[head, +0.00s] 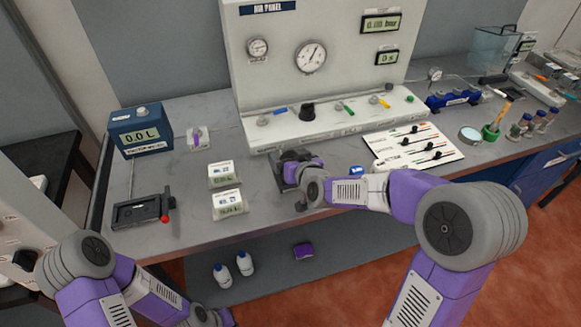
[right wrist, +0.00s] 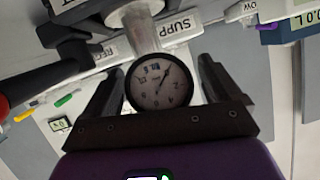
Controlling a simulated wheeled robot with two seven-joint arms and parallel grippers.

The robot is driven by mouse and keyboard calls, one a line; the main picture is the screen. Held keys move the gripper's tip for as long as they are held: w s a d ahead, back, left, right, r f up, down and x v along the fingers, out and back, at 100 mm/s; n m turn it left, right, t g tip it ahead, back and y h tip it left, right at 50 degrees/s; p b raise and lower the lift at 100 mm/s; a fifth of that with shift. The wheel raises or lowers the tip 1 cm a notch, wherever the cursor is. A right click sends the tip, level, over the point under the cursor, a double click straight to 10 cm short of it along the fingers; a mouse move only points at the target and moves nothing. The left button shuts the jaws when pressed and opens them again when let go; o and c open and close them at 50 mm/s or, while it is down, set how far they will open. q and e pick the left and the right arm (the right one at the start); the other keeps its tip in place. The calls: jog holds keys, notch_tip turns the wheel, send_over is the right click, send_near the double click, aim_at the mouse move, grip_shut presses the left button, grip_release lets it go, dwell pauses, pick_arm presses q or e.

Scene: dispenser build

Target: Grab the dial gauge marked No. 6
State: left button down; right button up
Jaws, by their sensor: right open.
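In the right wrist view a round dial gauge (right wrist: 158,84) with a dark rim and pale face sits between the two dark fingers of my right gripper (right wrist: 158,92). The fingers are open, one on each side of it. A silver fitting (right wrist: 143,28) stands right behind the gauge.
The air panel (head: 318,95) carries two gauges (head: 309,57) and several coloured valves. White labelled boxes (head: 227,205) and a dark fixture with a red knob (head: 143,211) stand to the left. A white slider board (head: 415,147) lies right. Bare bench shows at front left.

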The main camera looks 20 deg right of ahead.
jog(key=shift+w+a+f, duration=0.15)
jog(key=shift+w+f, duration=0.05)
jog(key=shift+w, duration=0.4)
jog(key=shift+r, duration=0.1)
jog(key=c, duration=1.3)
